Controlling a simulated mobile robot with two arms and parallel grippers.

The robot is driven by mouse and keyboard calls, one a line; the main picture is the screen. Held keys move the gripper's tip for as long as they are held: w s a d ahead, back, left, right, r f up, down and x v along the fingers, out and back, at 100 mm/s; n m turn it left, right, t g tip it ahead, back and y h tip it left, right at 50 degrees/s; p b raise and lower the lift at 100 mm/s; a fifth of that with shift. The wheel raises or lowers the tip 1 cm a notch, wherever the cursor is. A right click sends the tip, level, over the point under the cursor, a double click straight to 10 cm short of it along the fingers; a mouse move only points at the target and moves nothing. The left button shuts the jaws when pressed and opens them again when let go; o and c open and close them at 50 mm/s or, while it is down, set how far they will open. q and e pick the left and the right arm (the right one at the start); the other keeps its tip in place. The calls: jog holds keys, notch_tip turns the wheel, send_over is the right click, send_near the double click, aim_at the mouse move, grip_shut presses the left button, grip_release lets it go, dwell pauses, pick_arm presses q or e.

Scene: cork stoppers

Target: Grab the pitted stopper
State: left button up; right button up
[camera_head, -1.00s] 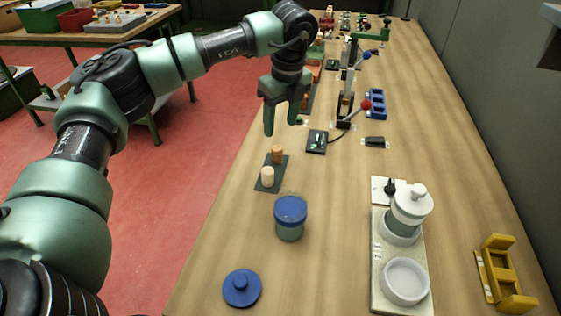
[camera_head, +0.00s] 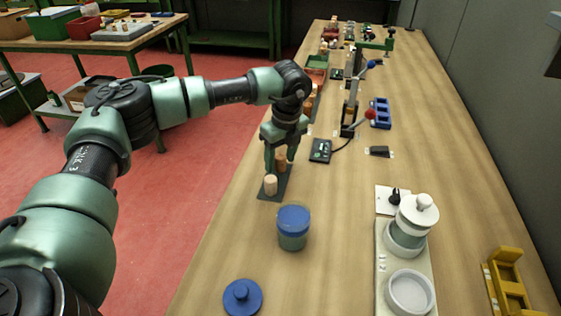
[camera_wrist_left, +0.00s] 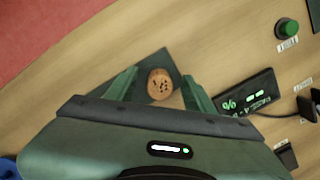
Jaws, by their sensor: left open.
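The pitted stopper (camera_wrist_left: 160,84), brown with dark holes in its top, stands on a dark mat (camera_wrist_left: 147,63) in the left wrist view. It lies between the two open fingers of my left gripper (camera_wrist_left: 160,88), with gaps on both sides. My right gripper is not in view.
A blue-lidded jar (camera_head: 293,228) stands nearer on the bench, with a loose blue lid (camera_head: 242,297) in front. A small dark display (camera_head: 320,151) lies right of the mat. A white-lidded jar (camera_head: 417,213) stands on a pale tray at the right.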

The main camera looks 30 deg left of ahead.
aim_at(281, 156)
pick_arm(q)
grip_shut()
jog(key=shift+r, duration=0.1)
notch_tip(281, 156, up, 20)
jog(key=b, duration=0.1)
dwell(0.6)
